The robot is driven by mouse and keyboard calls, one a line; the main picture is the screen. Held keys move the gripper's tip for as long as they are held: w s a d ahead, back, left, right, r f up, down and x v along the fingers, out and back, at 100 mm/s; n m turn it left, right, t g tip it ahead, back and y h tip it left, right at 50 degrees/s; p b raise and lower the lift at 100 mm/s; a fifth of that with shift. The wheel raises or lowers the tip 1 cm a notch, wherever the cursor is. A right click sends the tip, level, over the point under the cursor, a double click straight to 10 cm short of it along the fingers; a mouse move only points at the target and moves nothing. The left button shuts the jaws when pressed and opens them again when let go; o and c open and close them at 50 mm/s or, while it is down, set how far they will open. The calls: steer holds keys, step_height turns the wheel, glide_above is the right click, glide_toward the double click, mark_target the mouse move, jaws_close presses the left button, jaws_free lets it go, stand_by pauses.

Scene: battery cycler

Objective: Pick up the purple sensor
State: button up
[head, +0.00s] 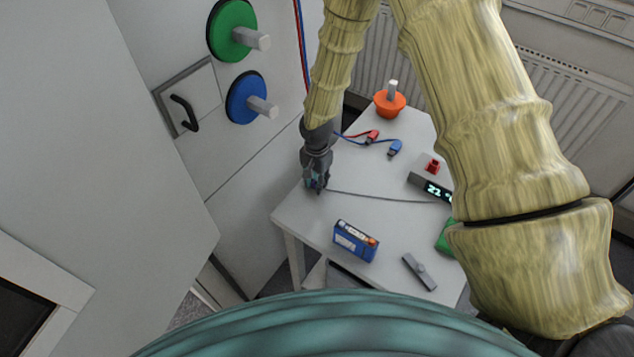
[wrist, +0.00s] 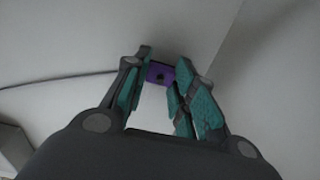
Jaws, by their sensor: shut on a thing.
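The purple sensor (wrist: 158,74) is a small purple block with a dark round spot, seen in the wrist view between the far ends of my gripper's fingers. My gripper (wrist: 162,80) has teal pads and is shut on the sensor. In the head view my gripper (head: 316,188) points down over the left part of the white table, near its left edge. The sensor is mostly hidden there by the fingers. A thin grey cable (head: 380,197) runs from the gripper area to a grey device with a lit display (head: 432,186).
A blue battery pack (head: 356,240) and a grey tool (head: 419,271) lie on the near table. Red (head: 373,135) and blue (head: 395,148) connectors and an orange knob-like object (head: 389,101) are farther back. A cabinet with green (head: 230,30) and blue (head: 243,97) discs stands left.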

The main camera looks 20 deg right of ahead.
steer(key=shift+r+b, duration=0.45)
steer(key=shift+r, duration=0.15)
steer(key=shift+r+b, duration=0.5)
steer(key=shift+r, duration=0.35)
steer(key=s+a+b, duration=0.1)
steer(key=s+a, duration=0.1)
steer(key=s, duration=0.2)
steer(key=s+a+r+b, duration=0.1)
steer(key=s+b, duration=0.1)
steer(key=s, duration=0.3)
steer(key=s+a+b, duration=0.2)
steer(key=s, duration=0.3)
steer(key=shift+a+r, duration=0.2)
steer(key=shift+a, duration=0.15)
steer(key=shift+s+a+r, duration=0.1)
steer(key=shift+s+a, duration=0.1)
steer(key=shift+s, duration=0.25)
